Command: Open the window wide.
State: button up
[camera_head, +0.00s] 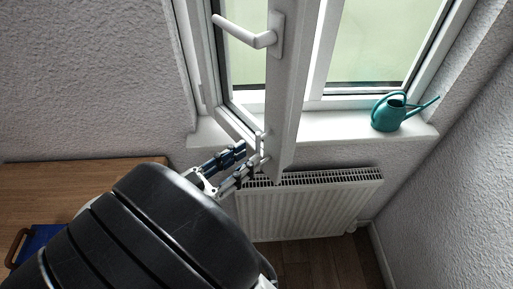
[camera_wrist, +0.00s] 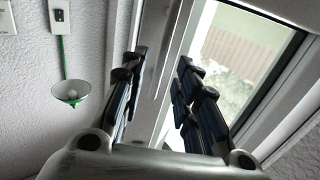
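The white-framed window sash (camera_head: 284,85) stands swung inward, its free edge toward me, with a gap between it and the fixed frame (camera_head: 318,50). Its white handle (camera_head: 245,32) sticks out to the left, high on the sash. My gripper (camera_head: 252,155) is at the lower part of the sash, on its left side. In the wrist view my gripper (camera_wrist: 163,62) has its two dark fingers apart, with a pale frame member (camera_wrist: 165,85) showing in the gap. I cannot tell whether either finger touches it.
A teal watering can (camera_head: 388,114) stands on the sill (camera_head: 335,126) at the right. A white radiator (camera_head: 310,210) is below. A wooden table (camera_head: 60,178) with a blue item (camera_head: 38,240) is at the left. A lamp (camera_wrist: 69,95) hangs on a green cord.

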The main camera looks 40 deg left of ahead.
jog(key=v, duration=0.7)
jog(key=shift+s, duration=0.1)
